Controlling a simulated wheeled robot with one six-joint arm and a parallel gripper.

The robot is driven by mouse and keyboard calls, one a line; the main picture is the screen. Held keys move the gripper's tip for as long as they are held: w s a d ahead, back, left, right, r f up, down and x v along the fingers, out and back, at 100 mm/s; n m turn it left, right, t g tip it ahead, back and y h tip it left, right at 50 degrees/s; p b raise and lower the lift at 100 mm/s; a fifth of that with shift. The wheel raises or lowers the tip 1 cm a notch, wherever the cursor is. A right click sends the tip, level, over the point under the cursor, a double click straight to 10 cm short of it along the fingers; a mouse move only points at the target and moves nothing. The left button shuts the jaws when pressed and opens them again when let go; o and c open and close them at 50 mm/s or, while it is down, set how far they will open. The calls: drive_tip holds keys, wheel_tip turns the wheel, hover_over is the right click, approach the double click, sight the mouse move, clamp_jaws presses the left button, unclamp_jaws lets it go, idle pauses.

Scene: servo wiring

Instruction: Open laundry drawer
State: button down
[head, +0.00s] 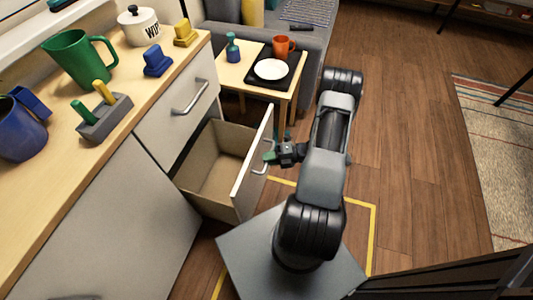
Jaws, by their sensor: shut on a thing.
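The lower drawer (214,172) stands pulled well out of the white cabinet, and its bare tan inside looks empty. Its white front panel (250,165) faces right, with a metal handle (262,163) on it. My gripper (270,157) is at this handle and shut on it, reaching in from the right; its fingertips look green. The exact contact is small in the picture. The upper drawer (180,115), with its own metal handle (190,97), is shut above.
The wooden counter (120,60) holds a green mug (78,58), a blue mug (18,130), a white lidded pot (138,27) and coloured blocks. A small table (240,77) with a white plate (271,69) stands behind the drawer. Wood floor (410,140) is clear to the right.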

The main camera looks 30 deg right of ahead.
drive_tip(key=shift+s+d, duration=0.1)
drive_tip(key=c, duration=1.1)
unclamp_jaws()
drive_tip(key=p+v, duration=0.2)
drive_tip(key=v, duration=1.1)
drive_tip(key=shift+s+d+r, duration=0.15)
drive_tip(key=shift+d, duration=0.2)
